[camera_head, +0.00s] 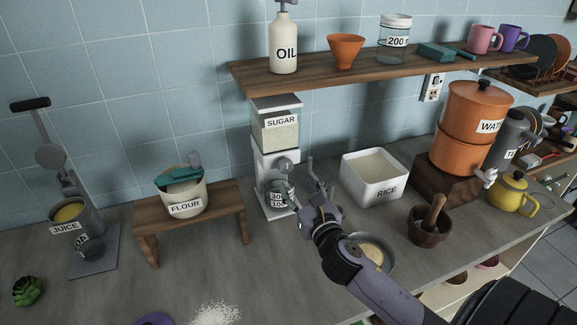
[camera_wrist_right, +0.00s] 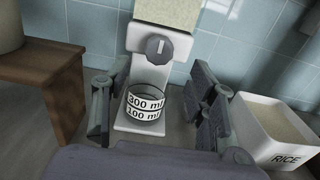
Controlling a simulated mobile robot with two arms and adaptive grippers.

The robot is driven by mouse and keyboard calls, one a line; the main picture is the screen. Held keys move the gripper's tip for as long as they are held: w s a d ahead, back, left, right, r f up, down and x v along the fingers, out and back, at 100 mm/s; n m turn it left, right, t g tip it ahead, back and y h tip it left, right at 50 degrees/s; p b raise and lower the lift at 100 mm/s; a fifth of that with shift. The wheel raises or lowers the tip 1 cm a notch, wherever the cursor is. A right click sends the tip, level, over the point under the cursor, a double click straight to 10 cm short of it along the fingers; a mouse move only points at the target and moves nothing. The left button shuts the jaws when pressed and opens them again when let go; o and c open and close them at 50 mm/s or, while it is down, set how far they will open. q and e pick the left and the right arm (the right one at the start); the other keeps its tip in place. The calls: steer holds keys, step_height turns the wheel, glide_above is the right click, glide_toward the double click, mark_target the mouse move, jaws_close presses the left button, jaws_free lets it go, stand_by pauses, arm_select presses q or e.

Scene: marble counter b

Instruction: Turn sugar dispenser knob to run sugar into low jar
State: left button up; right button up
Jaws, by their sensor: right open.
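The sugar dispenser (camera_head: 276,137) stands upright on the counter against the tiled wall, with pale sugar in its clear hopper. Its round grey knob (camera_head: 284,166) sits on the white front and also shows in the right wrist view (camera_wrist_right: 157,48). The low jar (camera_head: 279,198), marked 300 ml and 100 ml, stands on the dispenser's base below the knob; it also shows in the right wrist view (camera_wrist_right: 146,104). My right gripper (camera_head: 309,188) is open in front and right of the dispenser. In the wrist view the jar and knob appear between its spread fingers. My left gripper is out of view.
A white rice bin (camera_head: 374,182) stands close on the right of my gripper. A small wooden bench (camera_head: 152,217) with a flour container (camera_head: 185,199) stands left. A wooden shelf (camera_head: 350,68) runs above the dispenser. A bowl (camera_head: 373,262) lies beside my arm.

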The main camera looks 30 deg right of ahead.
mark_target(287, 167)
steer(key=p+x, duration=0.1)
steer(key=x, duration=0.5)
steer(key=shift+r, duration=0.15)
steer(key=shift+w, duration=0.55)
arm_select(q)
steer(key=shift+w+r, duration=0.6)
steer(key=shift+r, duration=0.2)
arm_select(e)
steer(key=shift+c, duration=0.4)
steer(key=c, duration=1.1)
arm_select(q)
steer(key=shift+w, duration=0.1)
arm_select(e)
steer(key=shift+o, duration=0.2)
steer(key=shift+d+m, duration=0.1)
steer(key=shift+m, duration=0.2)
